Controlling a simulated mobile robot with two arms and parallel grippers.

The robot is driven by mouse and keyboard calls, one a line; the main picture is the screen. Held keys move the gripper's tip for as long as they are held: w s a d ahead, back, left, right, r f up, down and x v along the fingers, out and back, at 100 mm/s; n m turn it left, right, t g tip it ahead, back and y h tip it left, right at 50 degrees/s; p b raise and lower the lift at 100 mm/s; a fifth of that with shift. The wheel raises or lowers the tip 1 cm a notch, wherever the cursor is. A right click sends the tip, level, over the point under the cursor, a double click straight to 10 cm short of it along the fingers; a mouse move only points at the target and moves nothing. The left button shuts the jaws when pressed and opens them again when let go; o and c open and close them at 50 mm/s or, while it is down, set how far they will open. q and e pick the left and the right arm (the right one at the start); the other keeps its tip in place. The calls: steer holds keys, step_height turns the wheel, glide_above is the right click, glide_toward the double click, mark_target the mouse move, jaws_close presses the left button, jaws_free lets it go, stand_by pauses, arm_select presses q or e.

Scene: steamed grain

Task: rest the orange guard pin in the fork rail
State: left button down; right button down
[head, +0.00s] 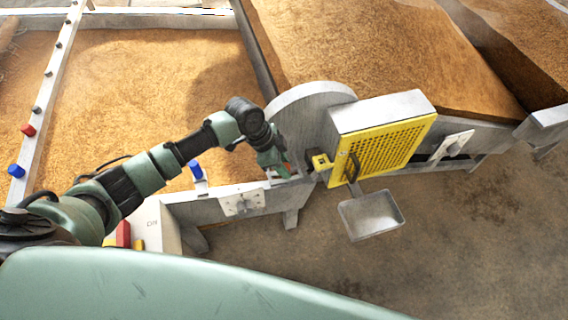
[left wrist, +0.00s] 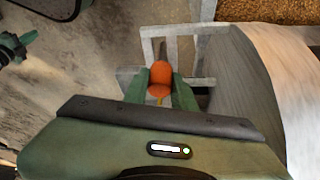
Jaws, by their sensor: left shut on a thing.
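The orange guard pin (left wrist: 160,74) is between the fingers of my left gripper (left wrist: 172,88) in the left wrist view. The gripper is shut on it. Just beyond the pin is a grey metal frame with slots (left wrist: 185,42), which looks like the fork rail; I cannot tell whether the pin touches it. In the head view my left gripper (head: 280,168) is beside the yellow perforated guard (head: 385,150), at the end of the grey rail, and the pin is mostly hidden there. My right gripper is not in view.
A grey scoop-like pan (head: 371,215) is below the yellow guard. A round grey housing (head: 308,108) stands close behind my left gripper. Grain beds (head: 130,95) lie behind the rail. Open floor (head: 480,230) is at the right. A control box (head: 150,228) with a red part stands lower left.

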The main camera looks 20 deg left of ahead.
arm_select(q)
steer(key=shift+f, duration=0.2)
steer(key=c, duration=1.1)
jaws_free()
steer(key=v, duration=0.7)
steer(key=shift+a+r, duration=0.2)
steer(key=shift+r, duration=0.15)
steer(key=shift+s, duration=0.1)
